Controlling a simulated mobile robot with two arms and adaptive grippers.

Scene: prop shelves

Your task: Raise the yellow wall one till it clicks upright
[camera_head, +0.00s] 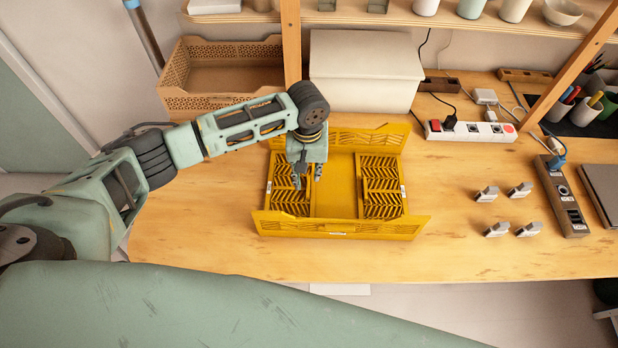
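A yellow folding crate (333,188) sits on the wooden table. Its slatted left wall (286,199) and slatted right wall (382,186) lie folded inward over the floor. Its long front wall (340,228) and back wall (365,140) stand at the edges and seem to lean outward. My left gripper (307,178) points down over the inner part of the left wall, with its fingers apart. I cannot tell whether a fingertip touches the wall. The gripper and wrist hide part of the left and back walls. My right gripper is out of view.
A brown open crate (220,102) and a white box (366,75) stand behind the yellow crate. A power strip (470,131), several small grey clips (487,194) and a dark device (562,197) lie to the right. Bare table surrounds the yellow crate's front and right.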

